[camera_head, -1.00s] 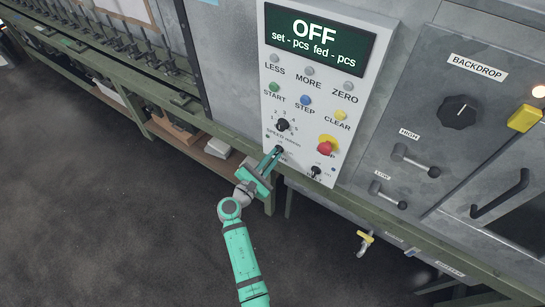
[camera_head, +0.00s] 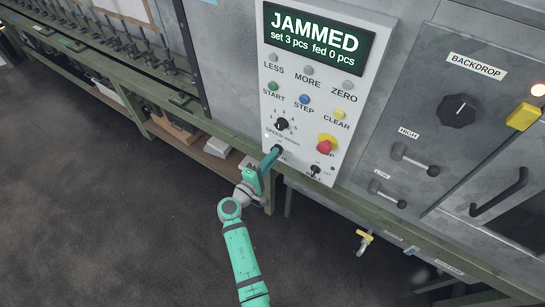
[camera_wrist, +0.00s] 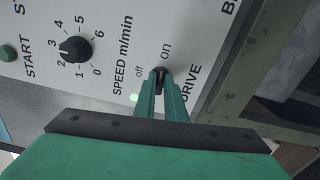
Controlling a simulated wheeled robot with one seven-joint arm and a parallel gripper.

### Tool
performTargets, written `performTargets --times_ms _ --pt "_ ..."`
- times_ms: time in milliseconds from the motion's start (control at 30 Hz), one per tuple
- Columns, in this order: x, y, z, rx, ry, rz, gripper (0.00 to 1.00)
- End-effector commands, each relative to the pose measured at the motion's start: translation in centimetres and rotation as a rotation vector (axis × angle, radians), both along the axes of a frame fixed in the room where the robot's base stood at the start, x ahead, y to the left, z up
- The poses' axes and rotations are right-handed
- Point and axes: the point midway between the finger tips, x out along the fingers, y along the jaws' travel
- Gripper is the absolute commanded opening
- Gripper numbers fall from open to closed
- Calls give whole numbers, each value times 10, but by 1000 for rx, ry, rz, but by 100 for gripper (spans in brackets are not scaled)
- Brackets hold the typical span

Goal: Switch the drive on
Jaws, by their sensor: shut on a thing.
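The DRIVE switch (camera_wrist: 159,74) is a small black knob low on the white control panel (camera_head: 352,100), with "off" and "on" printed around it. My gripper (camera_wrist: 160,82) is shut on it, a fingertip on either side; the fingers partly hide the knob. In the head view my gripper (camera_head: 277,151) reaches the panel's lower left and covers most of the switch. The display (camera_head: 315,38) reads JAMMED, set 3 pcs, fed 0 pcs. A small pale green lamp (camera_wrist: 133,98) beside the switch is lit.
The speed knob (camera_wrist: 75,49) sits close above the switch. A red stop button on yellow (camera_head: 325,147) and another small black switch (camera_head: 315,169) are to its right. A green bench rail (camera_head: 232,137) runs just beside the panel's lower edge.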

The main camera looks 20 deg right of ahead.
Motion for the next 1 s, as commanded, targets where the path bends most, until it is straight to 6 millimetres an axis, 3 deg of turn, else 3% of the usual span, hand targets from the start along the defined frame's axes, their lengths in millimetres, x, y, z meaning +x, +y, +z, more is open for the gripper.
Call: performTargets --times_ms 833,900,1000 --pt "-2 -4 -2 85 -105 -8 0" --pt "-2 -4 -2 85 -105 -8 24" --pt "-2 -3 -2 84 -106 -6 29"
